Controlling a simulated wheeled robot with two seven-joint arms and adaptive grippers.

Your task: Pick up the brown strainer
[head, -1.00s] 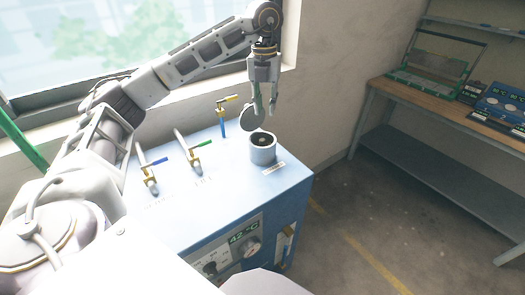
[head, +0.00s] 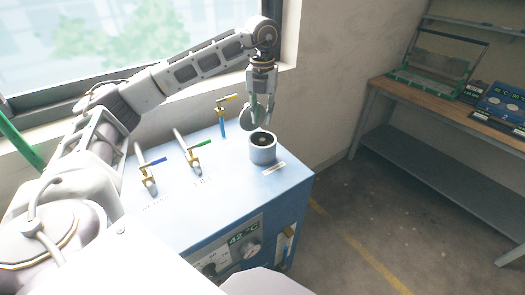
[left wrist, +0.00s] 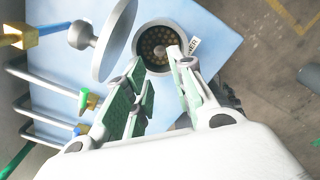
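The brown strainer (left wrist: 158,45) shows in the left wrist view as a round perforated plate with a small centre knob. It sits inside the grey cylindrical well (head: 263,153) on top of the blue machine. In the head view the well's inside is dark and the strainer is hard to make out. My left gripper (head: 261,120) is above the well, pointing down. In the left wrist view its green-padded fingers (left wrist: 158,65) are apart with nothing between them, and the strainer shows beyond their tips. My right gripper is not in view.
A grey disc lid (head: 246,118) with a knob (left wrist: 80,35) stands tilted up beside the well, close to my left fingers. A workbench (head: 450,115) stands at the far right.

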